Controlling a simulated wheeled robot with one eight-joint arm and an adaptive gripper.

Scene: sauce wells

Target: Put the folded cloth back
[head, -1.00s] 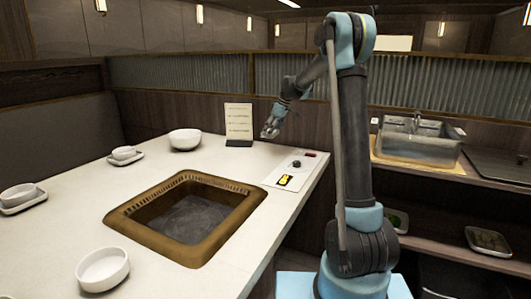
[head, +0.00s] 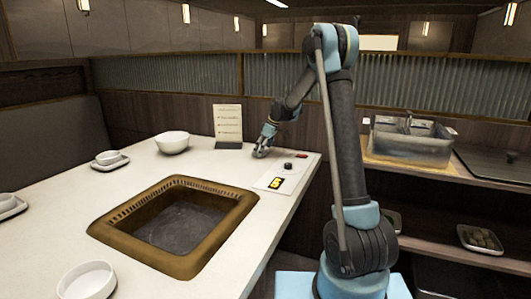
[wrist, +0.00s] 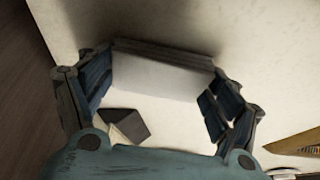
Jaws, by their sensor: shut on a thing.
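My gripper (head: 260,154) is low over the back right part of the white table, right of the small menu stand. In the wrist view, its two fingers stand on either side of a pale, flat-sided block with layered edges, which I take to be the folded cloth (wrist: 165,75). The gripper is shut on it. The cloth is hard to make out in the head view against the white table. I cannot tell whether it touches the tabletop.
The menu stand (head: 228,125) and a white bowl (head: 172,142) are left of my gripper. A control panel (head: 268,182) with a black knob lies in front, beside the sunken brown-framed grill (head: 120,238). A metal sink (head: 410,142) is beyond the table's right edge.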

